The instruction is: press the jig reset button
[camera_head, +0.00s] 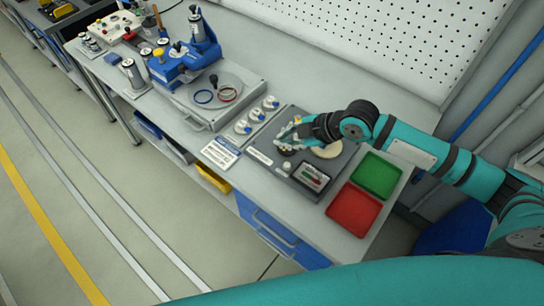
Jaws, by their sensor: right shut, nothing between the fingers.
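The dark grey jig plate (272,170) lies on the workbench in the head view. It carries a cream round disc (330,151), a small pale round button-like part (286,167) and a small dark box with red and green marks (313,177). I cannot tell which part is the reset button. My right gripper (284,141) is shut and empty, over the far left part of the plate. A dark round part lies just below its fingertips; whether they touch it I cannot tell. The gripper and wrist hide some of the plate. My left gripper is not in view.
A green tray (378,175) and a red tray (353,209) lie right of the plate. Several white round parts stand left of it, with a printed card (220,152) nearby. A blue machine (186,62) stands farther left. A perforated panel (400,38) rises behind.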

